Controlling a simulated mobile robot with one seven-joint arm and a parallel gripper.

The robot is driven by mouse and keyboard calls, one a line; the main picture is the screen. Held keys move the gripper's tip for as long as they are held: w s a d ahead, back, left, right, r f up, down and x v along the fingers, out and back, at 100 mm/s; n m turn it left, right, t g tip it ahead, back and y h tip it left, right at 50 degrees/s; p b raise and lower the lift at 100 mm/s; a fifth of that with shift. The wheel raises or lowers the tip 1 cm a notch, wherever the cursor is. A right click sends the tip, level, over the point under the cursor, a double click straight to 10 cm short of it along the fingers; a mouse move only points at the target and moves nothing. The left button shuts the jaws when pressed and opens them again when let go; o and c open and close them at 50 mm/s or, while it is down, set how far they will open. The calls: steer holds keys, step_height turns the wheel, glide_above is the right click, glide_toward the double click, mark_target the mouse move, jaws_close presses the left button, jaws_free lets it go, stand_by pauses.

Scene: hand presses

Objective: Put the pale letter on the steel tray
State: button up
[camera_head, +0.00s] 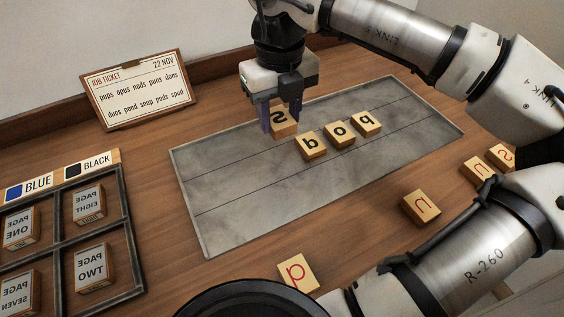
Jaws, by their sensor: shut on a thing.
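The steel tray (225,215) is a flat grey slab with thin lines across the middle of the table. My gripper (283,116) points down over its far part and is shut on a pale wooden letter block (285,128) with a dark mirrored s-like letter. The fingers hide its sides, and I cannot tell whether it touches the tray. To its right, three similar blocks with dark letters stand in a slanting row on the tray: a near one (311,146), a middle one (340,135) and a far one (366,123).
Red-lettered blocks lie off the tray: one at front (298,273), one at right (421,208), two at far right (478,170) (501,157). A dark divided case (125,230) with page blocks is at left. A job ticket (137,90) stands behind. My arm covers the right.

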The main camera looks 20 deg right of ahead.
mark_target(280, 165)
step_height(280, 165, down, 10)
steer(key=b, duration=0.5)
steer(key=shift+f, duration=0.2)
steer(key=o, duration=1)
steer(key=shift+c, duration=0.2)
steer(key=shift+r, duration=0.1)
step_height(280, 165, up, 12)
steer(key=shift+r+p, duration=0.1)
steer(key=shift+p, duration=0.35)
